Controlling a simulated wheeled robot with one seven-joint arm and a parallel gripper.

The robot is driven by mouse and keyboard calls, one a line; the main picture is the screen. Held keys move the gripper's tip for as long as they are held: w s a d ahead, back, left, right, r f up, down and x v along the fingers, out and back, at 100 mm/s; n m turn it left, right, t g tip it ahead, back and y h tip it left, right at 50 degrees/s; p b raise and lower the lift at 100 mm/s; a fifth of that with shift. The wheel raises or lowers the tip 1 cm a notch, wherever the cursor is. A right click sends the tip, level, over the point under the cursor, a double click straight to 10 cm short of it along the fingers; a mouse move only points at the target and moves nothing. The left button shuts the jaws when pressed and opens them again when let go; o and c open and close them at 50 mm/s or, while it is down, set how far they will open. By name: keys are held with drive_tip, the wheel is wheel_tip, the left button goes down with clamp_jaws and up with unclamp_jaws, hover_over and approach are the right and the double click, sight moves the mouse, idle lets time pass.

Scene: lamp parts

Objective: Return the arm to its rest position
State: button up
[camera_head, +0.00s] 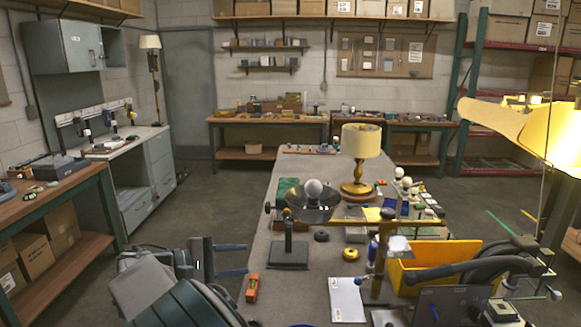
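My arm (165,285) is folded at the lower left of the head view, beside the left edge of the grey table (265,215). My gripper (246,259) points right, with its two dark fingers apart and nothing visible between them. A lamp with a cream shade (360,141) and a brass-coloured base (357,189) stands upright on the table. A white bulb (314,188) shows above a dark bowl-shaped shade (313,208). A dark post on a square base (288,252) stands in front of that shade. Whether they touch is unclear.
An orange object (252,288) lies near the table's left edge, close to my fingers. A yellow bin (440,262) and a white sheet (346,299) lie at the front right. A workbench (55,205) stands left. The floor (205,205) between is clear.

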drive_tip(key=s+d+m+g+y, duration=0.2)
drive_tip(key=s+d+g+y, duration=0.1)
drive_tip(key=d, duration=0.7)
drive_tip(key=s+d+m+g+y, duration=0.3)
drive_tip(key=d, duration=0.8)
drive_tip(key=s+d+f+m+t+y, duration=0.1)
drive_tip(key=s+d+m+y, duration=0.2)
drive_tip(key=s, duration=0.6)
drive_tip(key=s+d+f+m+t+y, duration=0.1)
drive_tip(key=s+d+m+y, duration=0.2)
drive_tip(key=s, duration=0.7)
drive_tip(key=shift+f+m+y, duration=0.35)
drive_tip(key=shift+m+y, duration=0.05)
drive_tip(key=shift+y, duration=0.5)
